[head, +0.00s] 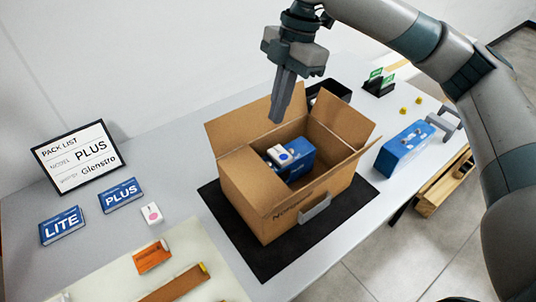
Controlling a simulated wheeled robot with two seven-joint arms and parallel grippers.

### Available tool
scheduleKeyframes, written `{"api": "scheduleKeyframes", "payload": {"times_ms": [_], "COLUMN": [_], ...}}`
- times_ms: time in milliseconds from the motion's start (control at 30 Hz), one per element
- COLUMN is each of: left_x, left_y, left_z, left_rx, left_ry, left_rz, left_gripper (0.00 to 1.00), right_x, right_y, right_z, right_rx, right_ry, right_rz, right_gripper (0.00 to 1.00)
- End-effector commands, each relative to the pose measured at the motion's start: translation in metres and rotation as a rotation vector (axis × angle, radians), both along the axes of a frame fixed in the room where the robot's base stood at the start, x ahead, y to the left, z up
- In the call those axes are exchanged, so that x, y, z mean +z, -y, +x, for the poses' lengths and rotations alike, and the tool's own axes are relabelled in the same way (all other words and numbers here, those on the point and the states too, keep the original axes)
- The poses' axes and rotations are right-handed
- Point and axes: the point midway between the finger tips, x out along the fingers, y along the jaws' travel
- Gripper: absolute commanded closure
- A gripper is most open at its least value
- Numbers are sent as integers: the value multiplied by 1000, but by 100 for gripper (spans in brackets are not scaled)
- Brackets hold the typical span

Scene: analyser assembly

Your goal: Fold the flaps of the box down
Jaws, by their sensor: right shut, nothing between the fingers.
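An open cardboard box (262,224) stands on a black mat (233,259) in the middle of the table. Its back flap (238,121) and right flap (344,119) stand up. The left flap (247,180) looks folded inward over the opening. The front flap is hard to make out. A blue device (300,171) and a small white part (279,154) lie inside. My right gripper (279,118) is shut and empty, pointing down above the back of the box, by the back flap. My left gripper is not in view.
A blue analyser (405,149) stands to the right of the box, near the table edge. Blue LITE (62,226) and PLUS (121,195) booklets, an orange packet (152,255) and a pack list sign (77,157) are at left. A black bin (329,91) is behind the box.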

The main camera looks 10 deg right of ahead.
Motion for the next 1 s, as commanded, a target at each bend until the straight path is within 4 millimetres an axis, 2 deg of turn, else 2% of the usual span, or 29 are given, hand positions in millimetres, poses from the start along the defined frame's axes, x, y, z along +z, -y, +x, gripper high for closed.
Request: {"api": "scheduleKeyframes", "payload": {"times_ms": [267,467,667,900,1000], "left_x": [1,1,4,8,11], "left_y": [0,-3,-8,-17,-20], "left_z": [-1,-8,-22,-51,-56], "left_rx": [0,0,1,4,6], "left_ry": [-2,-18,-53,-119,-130], "left_rz": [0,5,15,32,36], "left_gripper": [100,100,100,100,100], "right_x": [0,-9,-32,-73,-90], "right_y": [0,-3,-8,-17,-22], "right_z": [0,-1,-4,-8,-10], "right_rx": [0,-1,0,1,1], "right_ry": [0,0,-2,-4,-4], "right_rz": [0,0,-1,-1,-1], "right_gripper": [100,100,100,100,100]}}
